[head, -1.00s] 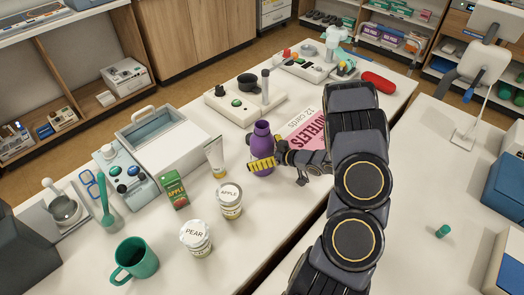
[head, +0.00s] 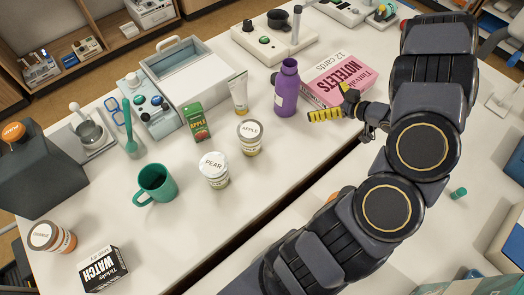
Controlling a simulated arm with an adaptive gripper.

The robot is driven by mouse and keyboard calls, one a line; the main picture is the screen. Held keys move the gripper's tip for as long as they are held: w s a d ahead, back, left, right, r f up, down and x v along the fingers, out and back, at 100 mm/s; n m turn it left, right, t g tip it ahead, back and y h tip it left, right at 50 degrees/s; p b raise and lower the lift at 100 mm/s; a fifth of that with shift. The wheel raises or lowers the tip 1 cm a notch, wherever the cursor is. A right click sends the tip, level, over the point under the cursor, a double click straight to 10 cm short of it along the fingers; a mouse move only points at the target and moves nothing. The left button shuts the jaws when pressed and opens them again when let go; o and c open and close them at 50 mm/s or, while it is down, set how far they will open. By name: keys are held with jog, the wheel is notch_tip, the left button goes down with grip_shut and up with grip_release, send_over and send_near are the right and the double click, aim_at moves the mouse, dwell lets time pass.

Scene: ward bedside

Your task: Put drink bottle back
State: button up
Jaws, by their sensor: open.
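The purple drink bottle (head: 286,88) stands upright on the white table, in front of the white box and left of the pink notelets box. My gripper (head: 334,104) is to the right of the bottle, with its yellow-padded fingers apart. A gap of table shows between the fingers and the bottle, and nothing is held. My arm reaches in from the bottom right.
The pink notelets box (head: 335,78) lies just behind my gripper. A cream tube (head: 238,93), apple jar (head: 250,137), pear jar (head: 213,170), juice carton (head: 196,121) and green mug (head: 155,183) stand left of the bottle. A dark gap (head: 290,185) separates two tables.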

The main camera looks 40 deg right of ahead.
jog(key=w+d+r+g+h, duration=0.5)
jog(key=w+d+r+h, duration=0.1)
jog(key=r+h, duration=0.1)
jog(key=a+r+m+g+h, duration=0.2)
jog(key=a+r+m+g, duration=0.1)
jog(key=a+r, duration=0.4)
jog(key=s+a+g+y, duration=0.2)
jog(key=s+a, duration=0.4)
jog(key=a, duration=0.4)
jog(key=s+a+r+n+g+y, duration=0.1)
jog(key=s+a, duration=0.4)
jog(key=a, duration=0.6)
jog(key=s+a+r+g+y, duration=0.1)
jog(key=s+a+g+y, duration=0.2)
jog(key=s+a, duration=0.3)
jog(key=a+y, duration=0.1)
jog(key=a, duration=0.4)
jog(key=shift+s+r+g+y, duration=0.2)
jog(key=shift+s+g+y, duration=0.1)
jog(key=shift+g, duration=0.1)
